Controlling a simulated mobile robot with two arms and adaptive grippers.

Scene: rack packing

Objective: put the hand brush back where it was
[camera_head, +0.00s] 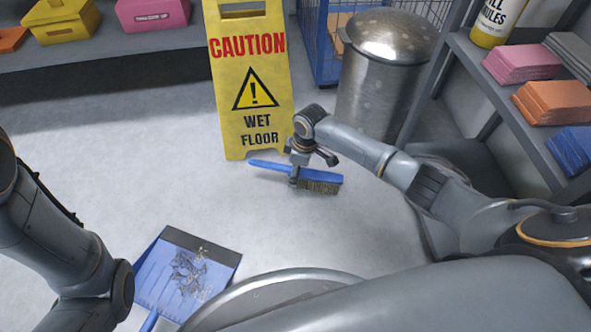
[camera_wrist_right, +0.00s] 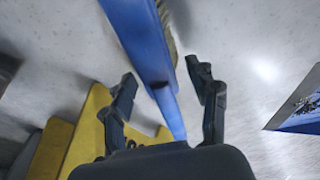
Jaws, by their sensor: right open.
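The hand brush (camera_head: 318,175) has a blue body and handle and tan bristles. In the head view it is low at the floor, in front of the yellow caution sign, with its handle to the left and its bristles to the right. My right gripper (camera_head: 296,180) is right over its middle and hides part of it. In the right wrist view the blue brush (camera_wrist_right: 138,38) runs between the two spread fingers of my right gripper (camera_wrist_right: 161,76), which is open. My left arm shows at the left, but its gripper is outside the view.
A yellow wet-floor sign (camera_head: 228,110) stands just behind the brush. A metal bin (camera_head: 375,90) stands behind right. A blue dustpan (camera_head: 150,278) with debris lies at the front left. Shelves (camera_head: 545,130) with folded cloths line the right. The floor left of the sign is clear.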

